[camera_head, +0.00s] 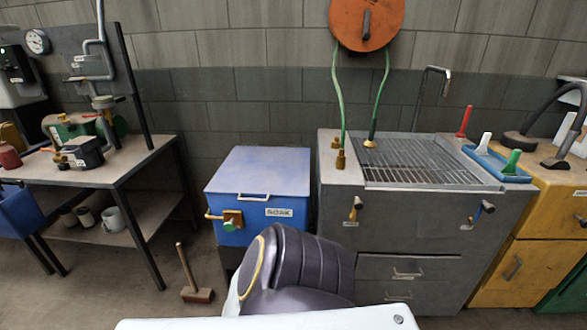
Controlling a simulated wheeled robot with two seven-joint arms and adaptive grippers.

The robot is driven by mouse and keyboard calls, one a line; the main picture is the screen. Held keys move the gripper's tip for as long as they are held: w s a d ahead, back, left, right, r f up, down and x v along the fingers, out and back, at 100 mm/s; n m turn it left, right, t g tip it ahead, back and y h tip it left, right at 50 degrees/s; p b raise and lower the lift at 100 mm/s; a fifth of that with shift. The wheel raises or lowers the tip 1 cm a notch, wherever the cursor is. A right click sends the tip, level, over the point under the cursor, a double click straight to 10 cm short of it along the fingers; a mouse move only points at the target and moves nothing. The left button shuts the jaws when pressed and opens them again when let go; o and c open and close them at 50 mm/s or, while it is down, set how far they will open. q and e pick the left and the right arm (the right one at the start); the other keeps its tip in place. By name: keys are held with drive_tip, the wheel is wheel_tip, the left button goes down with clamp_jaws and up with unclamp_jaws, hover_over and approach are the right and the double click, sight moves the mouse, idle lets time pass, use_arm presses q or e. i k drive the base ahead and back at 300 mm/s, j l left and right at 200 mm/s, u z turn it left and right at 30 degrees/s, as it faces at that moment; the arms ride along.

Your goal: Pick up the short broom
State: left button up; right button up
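The short broom (188,267) stands on the floor left of the blue box, with its thin wooden handle up and leaning slightly left. Its brown block-shaped head (197,295) rests on the floor. All of the broom appears visible, and nothing is touching its handle. Neither of my grippers shows in the head view, so I cannot see whether they are open or shut.
A blue box labelled SOAK (258,168) stands right of the broom. A workbench (100,168) with a lower shelf and dark legs stands to the left. A grey sink cabinet (375,235) and yellow cabinet (555,220) are to the right. Floor around the broom is clear.

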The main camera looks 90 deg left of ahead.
sight(192, 294)
drive_tip(key=u, duration=3.9)
